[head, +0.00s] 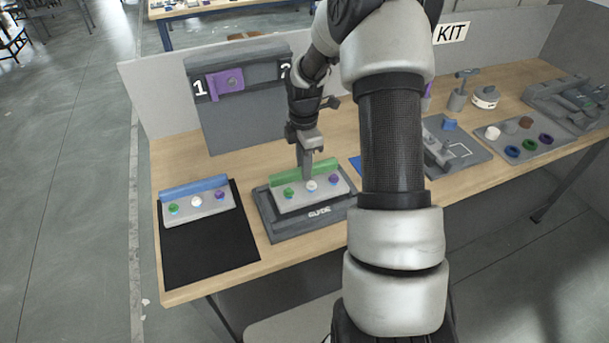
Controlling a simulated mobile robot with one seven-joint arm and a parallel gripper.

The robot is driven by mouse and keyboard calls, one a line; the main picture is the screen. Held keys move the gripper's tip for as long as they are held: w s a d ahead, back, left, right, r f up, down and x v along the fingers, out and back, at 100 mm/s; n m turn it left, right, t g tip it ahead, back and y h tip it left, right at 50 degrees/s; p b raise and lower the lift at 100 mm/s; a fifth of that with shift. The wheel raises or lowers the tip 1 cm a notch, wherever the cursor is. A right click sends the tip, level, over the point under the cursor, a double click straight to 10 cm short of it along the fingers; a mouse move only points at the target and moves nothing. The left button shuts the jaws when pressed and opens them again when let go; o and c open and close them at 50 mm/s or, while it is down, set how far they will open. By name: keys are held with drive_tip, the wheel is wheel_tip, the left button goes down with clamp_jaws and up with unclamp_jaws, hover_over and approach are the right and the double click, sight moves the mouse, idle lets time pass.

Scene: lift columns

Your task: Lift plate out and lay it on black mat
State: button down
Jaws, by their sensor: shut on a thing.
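A light grey plate (305,197) with a green bar along its back edge and green, white and purple knobs sits in the dark grey guide (265,222) in the middle of the bench. My gripper (307,174) points down and is shut on the plate's green bar, near its middle. The fingertips partly hide the bar. The black mat (212,250) lies to the left of the guide. A second plate (200,207) with a blue bar and several coloured knobs rests on the mat's back part. The front part of the mat is bare.
A grey upright panel (240,120) with a purple piece (226,82) in slot 1 stands behind the guide. My arm hides part of the bench on the right. A tray of coloured rings (545,125) and grey fixtures stand further right.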

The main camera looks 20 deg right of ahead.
wheel_tip(320, 180, up, 7)
drive_tip(key=shift+r, duration=0.25)
drive_tip(key=shift+r+p, duration=0.45)
drive_tip(key=shift+p, duration=0.15)
idle(0.5)
wheel_tip(320, 180, up, 6)
drive_tip(key=p, duration=0.4)
drive_tip(key=shift+p, duration=0.35)
idle(0.4)
drive_tip(key=shift+f, duration=0.15)
